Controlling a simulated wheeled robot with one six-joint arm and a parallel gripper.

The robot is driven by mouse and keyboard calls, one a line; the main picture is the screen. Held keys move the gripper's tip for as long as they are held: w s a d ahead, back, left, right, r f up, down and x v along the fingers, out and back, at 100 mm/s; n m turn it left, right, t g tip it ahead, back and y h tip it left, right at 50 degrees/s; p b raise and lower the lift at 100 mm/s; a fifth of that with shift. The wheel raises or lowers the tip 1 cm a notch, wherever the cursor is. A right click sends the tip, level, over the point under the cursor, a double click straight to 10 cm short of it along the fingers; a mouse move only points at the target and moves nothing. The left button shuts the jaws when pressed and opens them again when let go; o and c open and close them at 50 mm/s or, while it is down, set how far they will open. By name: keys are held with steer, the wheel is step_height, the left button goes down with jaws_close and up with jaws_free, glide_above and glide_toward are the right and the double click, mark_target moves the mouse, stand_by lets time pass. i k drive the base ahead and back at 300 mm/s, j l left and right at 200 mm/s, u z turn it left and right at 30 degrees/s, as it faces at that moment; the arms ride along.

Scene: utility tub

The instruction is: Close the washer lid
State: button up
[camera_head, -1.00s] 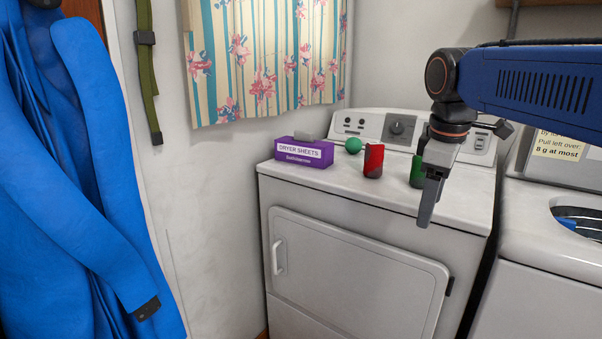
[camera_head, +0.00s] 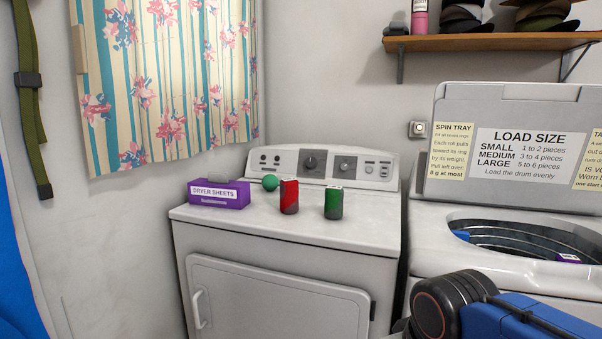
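The washer lid (camera_head: 455,112) stands open and upright at the back of the white washer (camera_head: 440,262) on the right. Printed labels cover its inner face, one headed LOAD SIZE. Below it the round tub opening (camera_head: 490,238) shows blue inside and a small purple item (camera_head: 568,258). My arm shows at the bottom right, in front of the washer, as a dark joint and a blue link. My gripper itself is out of the picture, so its fingers are hidden.
The dryer (camera_head: 260,226) stands left of the washer with a narrow gap between. On it are a purple dryer sheets box (camera_head: 222,196), a green ball (camera_head: 270,183), a red can (camera_head: 289,196) and a green can (camera_head: 333,204). A wooden shelf (camera_head: 480,43) hangs above the lid.

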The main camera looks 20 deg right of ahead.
mark_target(528, 144)
steer(key=z, duration=1.35)
